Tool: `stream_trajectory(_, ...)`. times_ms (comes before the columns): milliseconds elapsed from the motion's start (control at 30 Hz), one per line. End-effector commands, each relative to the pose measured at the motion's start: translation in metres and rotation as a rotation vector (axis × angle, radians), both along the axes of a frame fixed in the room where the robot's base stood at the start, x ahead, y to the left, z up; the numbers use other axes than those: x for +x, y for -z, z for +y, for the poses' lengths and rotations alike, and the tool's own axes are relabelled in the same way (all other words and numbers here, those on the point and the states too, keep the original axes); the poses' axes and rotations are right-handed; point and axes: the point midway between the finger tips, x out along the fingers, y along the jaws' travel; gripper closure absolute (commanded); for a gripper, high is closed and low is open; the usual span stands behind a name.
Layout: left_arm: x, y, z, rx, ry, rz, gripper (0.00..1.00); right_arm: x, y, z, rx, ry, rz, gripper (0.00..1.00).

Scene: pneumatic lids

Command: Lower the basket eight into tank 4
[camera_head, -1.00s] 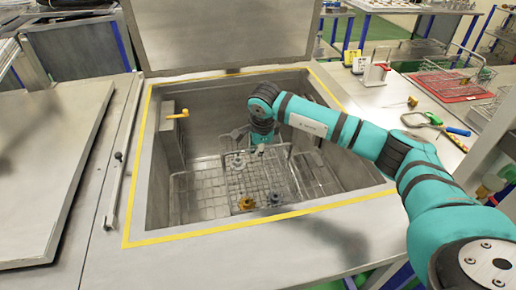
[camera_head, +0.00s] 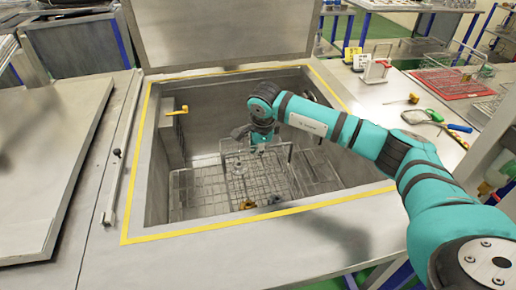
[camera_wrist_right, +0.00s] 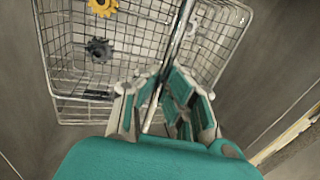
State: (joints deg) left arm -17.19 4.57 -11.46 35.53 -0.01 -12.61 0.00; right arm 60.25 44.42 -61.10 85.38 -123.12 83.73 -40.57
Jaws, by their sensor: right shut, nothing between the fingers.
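The open tank (camera_head: 212,103) has a yellow-edged rim and grey inner walls. A wire basket (camera_head: 240,176) is down inside it, with a yellow gear (camera_head: 248,204) and grey gears in it; I cannot read a number on it. My right gripper (camera_head: 258,139) reaches into the tank above the basket. In the right wrist view, the basket (camera_wrist_right: 61,70) holds a yellow gear (camera_wrist_right: 102,7) and a dark gear (camera_wrist_right: 99,49). A thin metal handle bar (camera_wrist_right: 180,38) passes by my right fingers (camera_wrist_right: 160,95), which are shut and empty. My left gripper is out of view.
The tank's raised lid (camera_head: 220,35) stands behind the opening. More wire mesh shows low in the tank beside the basket. An orange lever (camera_head: 176,111) sits on the left inner wall. On the right counter lie a red tray (camera_head: 445,84) and hand tools.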

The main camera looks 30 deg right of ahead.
Motion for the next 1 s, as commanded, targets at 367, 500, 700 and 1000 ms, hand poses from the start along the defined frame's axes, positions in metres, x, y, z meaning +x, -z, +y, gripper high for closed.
stream_trajectory(367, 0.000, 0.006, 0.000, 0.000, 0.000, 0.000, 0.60, 0.001, 0.006, 0.000, 0.001, -0.001, -0.003, 1.00)
stream_trajectory(500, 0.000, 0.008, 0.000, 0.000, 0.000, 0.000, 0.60, 0.001, 0.008, 0.000, 0.001, -0.001, -0.002, 1.00)
stream_trajectory(700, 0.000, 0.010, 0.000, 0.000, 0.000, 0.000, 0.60, 0.001, 0.011, 0.000, 0.001, -0.001, -0.002, 1.00)
stream_trajectory(1000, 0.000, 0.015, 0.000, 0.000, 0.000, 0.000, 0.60, 0.000, 0.018, 0.000, 0.001, 0.000, 0.001, 1.00)
